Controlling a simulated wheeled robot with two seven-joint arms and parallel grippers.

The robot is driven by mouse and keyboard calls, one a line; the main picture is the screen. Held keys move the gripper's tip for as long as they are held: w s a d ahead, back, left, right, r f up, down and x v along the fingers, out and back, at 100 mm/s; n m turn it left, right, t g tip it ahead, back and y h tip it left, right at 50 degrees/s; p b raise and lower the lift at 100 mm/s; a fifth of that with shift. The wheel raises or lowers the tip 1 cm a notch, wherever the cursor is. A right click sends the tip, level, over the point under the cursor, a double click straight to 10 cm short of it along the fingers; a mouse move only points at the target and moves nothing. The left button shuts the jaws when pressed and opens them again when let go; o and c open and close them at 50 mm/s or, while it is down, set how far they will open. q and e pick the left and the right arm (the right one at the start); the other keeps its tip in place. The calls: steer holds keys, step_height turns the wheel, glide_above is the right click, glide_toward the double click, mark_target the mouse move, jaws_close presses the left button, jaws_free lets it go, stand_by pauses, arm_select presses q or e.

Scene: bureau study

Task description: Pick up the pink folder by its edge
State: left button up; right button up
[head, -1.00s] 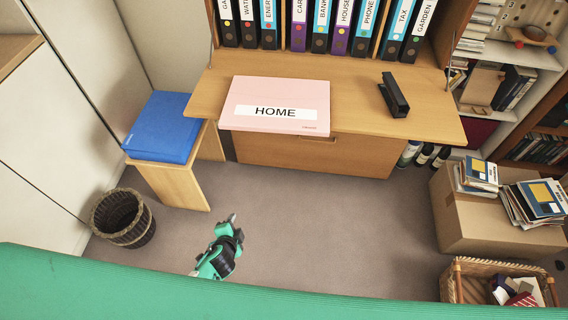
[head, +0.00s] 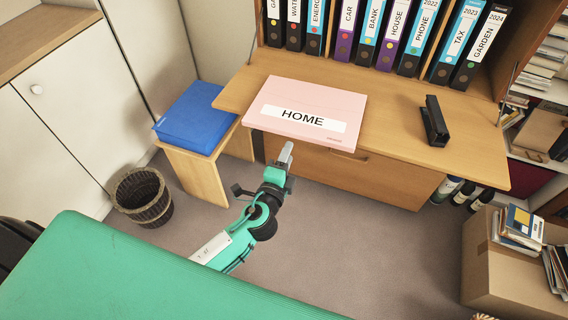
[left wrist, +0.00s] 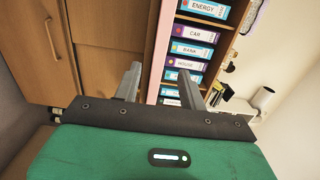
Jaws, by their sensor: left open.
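The pink folder (head: 305,106) lies flat on the fold-down desk leaf, its white HOME label facing up. Its front edge overhangs the leaf's front edge a little. My left gripper (head: 286,152) is just in front of that edge, apart from the folder as far as I can see. In the left wrist view my left gripper (left wrist: 159,72) is open, with two grey fingers spread and nothing held. The folder's edge (left wrist: 161,45) shows there as a thin pink strip lined up between the fingers. My right gripper is not in view.
The wooden desk leaf (head: 385,140) also bears a black stapler-like object (head: 434,121). A row of binders (head: 390,38) stands behind. A cardboard box (head: 510,255) stands at the right.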

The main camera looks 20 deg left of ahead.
mark_target(296, 137)
arm_select(q)
steer(key=w, duration=0.6)
steer(key=shift+w, duration=0.65)
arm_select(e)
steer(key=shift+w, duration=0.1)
arm_select(q)
steer(key=shift+c, duration=0.2)
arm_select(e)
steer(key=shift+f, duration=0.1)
arm_select(q)
jaws_close()
steer(key=shift+f, duration=0.1)
stand_by(0.7)
